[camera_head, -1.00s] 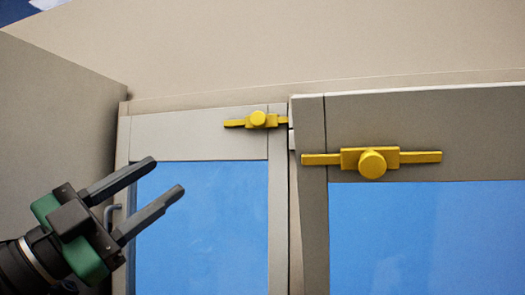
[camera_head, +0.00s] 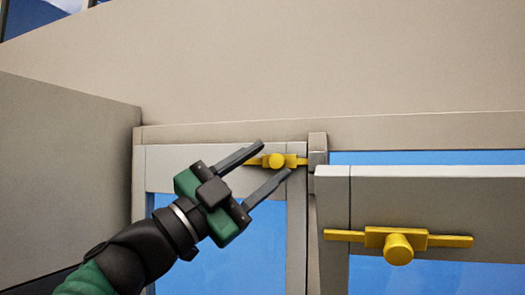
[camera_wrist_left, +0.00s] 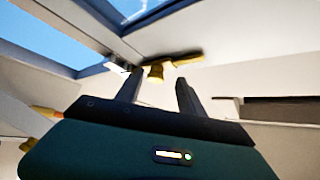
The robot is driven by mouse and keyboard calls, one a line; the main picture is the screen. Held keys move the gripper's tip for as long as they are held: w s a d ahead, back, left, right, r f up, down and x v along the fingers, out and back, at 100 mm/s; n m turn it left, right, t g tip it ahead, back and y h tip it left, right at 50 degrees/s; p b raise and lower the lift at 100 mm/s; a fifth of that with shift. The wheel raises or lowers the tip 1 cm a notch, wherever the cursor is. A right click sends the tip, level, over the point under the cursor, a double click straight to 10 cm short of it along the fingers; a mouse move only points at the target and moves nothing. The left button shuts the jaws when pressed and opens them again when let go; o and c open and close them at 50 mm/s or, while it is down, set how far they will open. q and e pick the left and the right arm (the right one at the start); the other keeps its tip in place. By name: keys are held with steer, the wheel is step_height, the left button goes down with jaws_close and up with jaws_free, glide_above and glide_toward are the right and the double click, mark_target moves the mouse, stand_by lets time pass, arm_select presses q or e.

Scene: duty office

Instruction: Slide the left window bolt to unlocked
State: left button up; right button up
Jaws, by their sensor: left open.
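The left window bolt (camera_head: 290,160) is a yellow bar with a round knob on the top rail of the left window (camera_head: 168,165). Its right end reaches the middle post. My left gripper (camera_head: 276,158) is open, and its two dark fingers point up and right at the bolt. In the head view the knob shows between the fingertips; I cannot tell how far in front of it they are. In the left wrist view the yellow bolt (camera_wrist_left: 155,72) shows just beyond the fingers, with nothing held. My right gripper is not in view.
The right window (camera_head: 425,190) stands at a different angle from the frame, swung toward me, with its own yellow bolt (camera_head: 398,240). A plain wall (camera_head: 280,65) is above, and a side panel (camera_head: 65,160) is at left.

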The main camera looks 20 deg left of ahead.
arm_select(q)
steer(key=shift+s+d, duration=0.1)
steer(key=shift+d, duration=0.2)
steer(key=shift+w+d+f, duration=0.15)
steer(key=shift+w+d, duration=0.15)
steer(key=shift+w, duration=0.4)
steer(key=c, duration=0.3)
steer(key=shift+s+a, duration=0.15)
steer(key=shift+s, duration=0.25)
jaws_close()
steer(key=shift+w, duration=0.15)
